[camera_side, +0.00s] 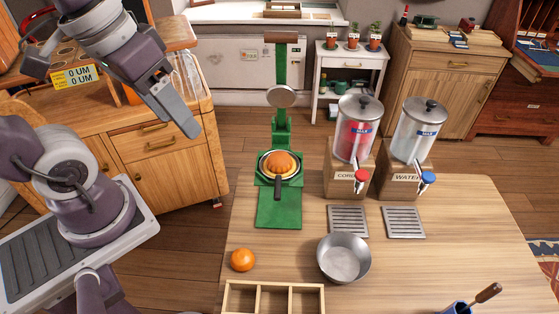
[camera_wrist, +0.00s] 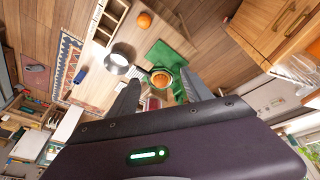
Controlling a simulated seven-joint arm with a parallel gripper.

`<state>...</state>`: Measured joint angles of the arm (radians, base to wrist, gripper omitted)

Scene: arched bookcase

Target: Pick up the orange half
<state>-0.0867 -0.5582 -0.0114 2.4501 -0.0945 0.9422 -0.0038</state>
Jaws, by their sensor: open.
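A round orange piece (camera_side: 242,260) sits on the table at the front left, close to the wooden divided box; it also shows at the top of the wrist view (camera_wrist: 144,19). From these views I cannot tell if it is a half. A ridged orange-coloured dome (camera_side: 281,162) sits in the dish of the green press (camera_side: 279,208). My gripper (camera_side: 185,122) is open and empty, high at the upper left, well apart from the orange piece. Its two fingers show spread in the wrist view (camera_wrist: 160,92).
A metal bowl (camera_side: 344,260) stands right of the orange piece. The divided box (camera_side: 240,297) is at the front edge. Two drink dispensers (camera_side: 357,135) (camera_side: 416,135) stand behind, with grates before them. A wooden cabinet (camera_side: 170,155) is below my gripper. The right table is mostly clear.

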